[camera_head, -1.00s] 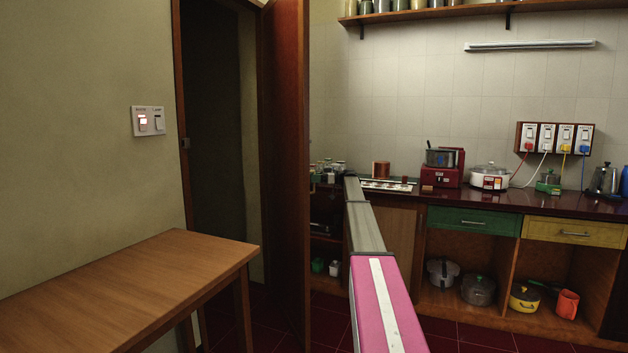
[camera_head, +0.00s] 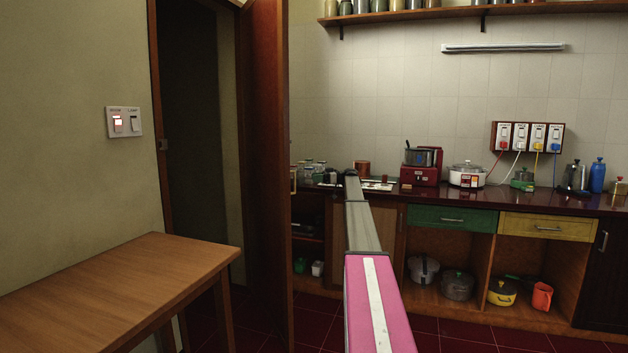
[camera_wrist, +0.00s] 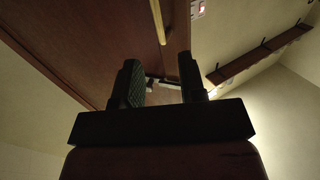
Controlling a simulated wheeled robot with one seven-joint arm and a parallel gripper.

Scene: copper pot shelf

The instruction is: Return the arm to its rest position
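My arm (camera_head: 364,225) reaches straight ahead from the bottom of the head view, a pink link with a grey link beyond it. My gripper is hidden at the arm's far end in the head view. In the wrist view my gripper (camera_wrist: 163,84) shows two dark fingers spread apart, with a clear gap and nothing between them. Beyond the fingers is a brown door-like panel (camera_wrist: 95,35), seen at a tilt.
A wooden table (camera_head: 120,285) stands at left. An open door (camera_head: 262,170) stands beside a dark doorway. The counter (camera_head: 470,198) holds a red appliance (camera_head: 420,176) and a white cooker (camera_head: 466,176). Pots sit on the shelf below. Red floor shows between.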

